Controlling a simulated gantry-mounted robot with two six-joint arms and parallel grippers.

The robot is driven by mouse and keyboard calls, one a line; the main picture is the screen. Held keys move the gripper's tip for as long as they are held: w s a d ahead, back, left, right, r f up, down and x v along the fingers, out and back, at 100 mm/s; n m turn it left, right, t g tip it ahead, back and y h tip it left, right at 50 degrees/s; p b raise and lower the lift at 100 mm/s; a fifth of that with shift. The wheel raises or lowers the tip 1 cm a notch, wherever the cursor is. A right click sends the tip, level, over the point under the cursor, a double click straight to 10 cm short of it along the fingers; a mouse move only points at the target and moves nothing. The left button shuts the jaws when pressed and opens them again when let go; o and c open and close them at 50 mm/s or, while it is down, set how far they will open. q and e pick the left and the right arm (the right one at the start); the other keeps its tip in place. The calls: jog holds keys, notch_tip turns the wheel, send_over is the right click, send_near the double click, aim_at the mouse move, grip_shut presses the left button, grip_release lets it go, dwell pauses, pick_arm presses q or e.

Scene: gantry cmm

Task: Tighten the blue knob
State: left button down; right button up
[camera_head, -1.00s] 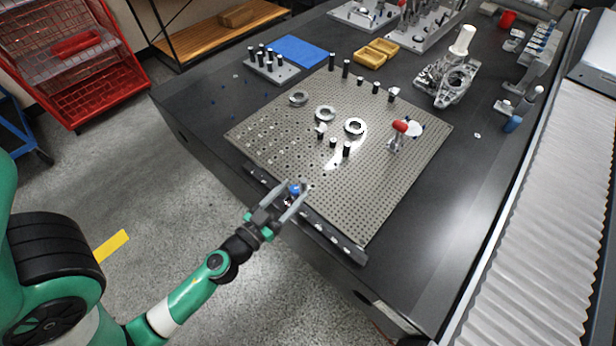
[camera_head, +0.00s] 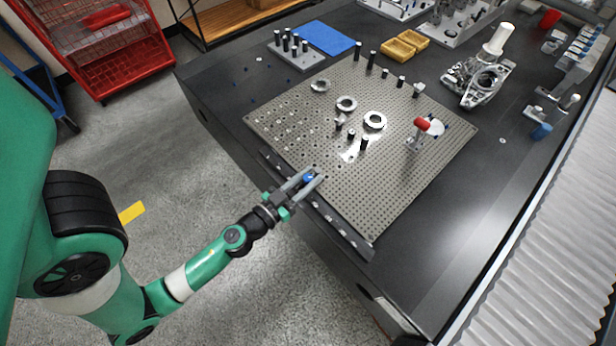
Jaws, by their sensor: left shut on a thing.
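The blue knob (camera_head: 309,178) is at the near edge of the perforated metal plate (camera_head: 400,190) on the dark table. My left gripper (camera_head: 311,178) reaches in from the lower left, with its two fingers on either side of the knob and shut on it. The fingers hide part of the knob, and its base is hard to make out. My right gripper is not in view.
On the plate stand metal rings (camera_head: 374,121), several black posts and a red-handled clamp (camera_head: 421,125). A dark rail (camera_head: 335,222) runs along the plate's near edge. A metal casting (camera_head: 479,82) stands at the right.

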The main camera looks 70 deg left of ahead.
pick_arm(q)
jog(key=shift+a+m+h+p, duration=0.1)
jog(key=shift+m+h+p, duration=0.3)
jog(key=shift+h+p, duration=0.3)
jog(key=shift+m+t+h+p, duration=0.35)
jog(key=shift+m+t+h, duration=0.05)
jog(key=shift+t, duration=0.2)
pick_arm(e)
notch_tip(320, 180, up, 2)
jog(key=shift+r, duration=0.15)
pick_arm(q)
jog(key=c, duration=0.6)
grip_release()
jog(key=shift+d, duration=0.2)
